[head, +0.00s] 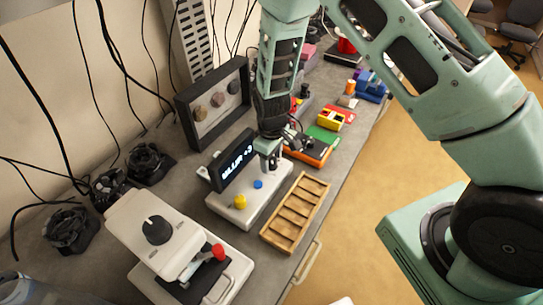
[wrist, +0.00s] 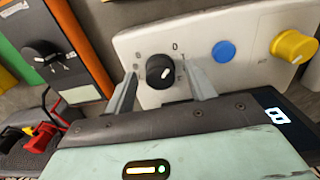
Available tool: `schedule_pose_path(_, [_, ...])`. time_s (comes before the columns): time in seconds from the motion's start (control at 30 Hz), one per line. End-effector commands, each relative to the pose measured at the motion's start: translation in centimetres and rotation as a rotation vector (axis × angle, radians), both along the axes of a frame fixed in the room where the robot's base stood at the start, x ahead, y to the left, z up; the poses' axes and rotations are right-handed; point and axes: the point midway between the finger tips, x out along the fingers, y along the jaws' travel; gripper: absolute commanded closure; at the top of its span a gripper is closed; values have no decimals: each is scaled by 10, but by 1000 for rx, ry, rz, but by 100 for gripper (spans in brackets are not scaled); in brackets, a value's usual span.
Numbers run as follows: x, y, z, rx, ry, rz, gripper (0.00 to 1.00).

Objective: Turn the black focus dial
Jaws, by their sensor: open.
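In the wrist view, a black dial (wrist: 160,71) with a white pointer line sits on a white control box (wrist: 200,32). Its pointer tilts to the upper right, and small marks surround it. My gripper (wrist: 158,66) is open, with one finger on each side of this dial; gaps show between dial and fingers. In the head view, my gripper (head: 269,160) points down at the far end of the white box (head: 222,207) and hides that dial. Another black dial (head: 157,230) tops a white machine at the front left. I cannot read a focus label on either.
The box also has a blue button (head: 258,184), a yellow knob (head: 240,202) and an upright lit display (head: 233,160). A wooden tray (head: 296,212) lies right of it. An orange-edged device with a black knob (wrist: 40,52) stands close beyond. Cables hang at left.

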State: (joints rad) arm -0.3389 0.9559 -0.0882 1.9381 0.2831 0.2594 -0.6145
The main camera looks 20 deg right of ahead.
Motion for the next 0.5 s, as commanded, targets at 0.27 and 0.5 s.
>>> schedule_pose_path(0.27, [0,0,0,0,0,0,64])
schedule_pose_path(0.5, [0,0,0,0,0,-1,89])
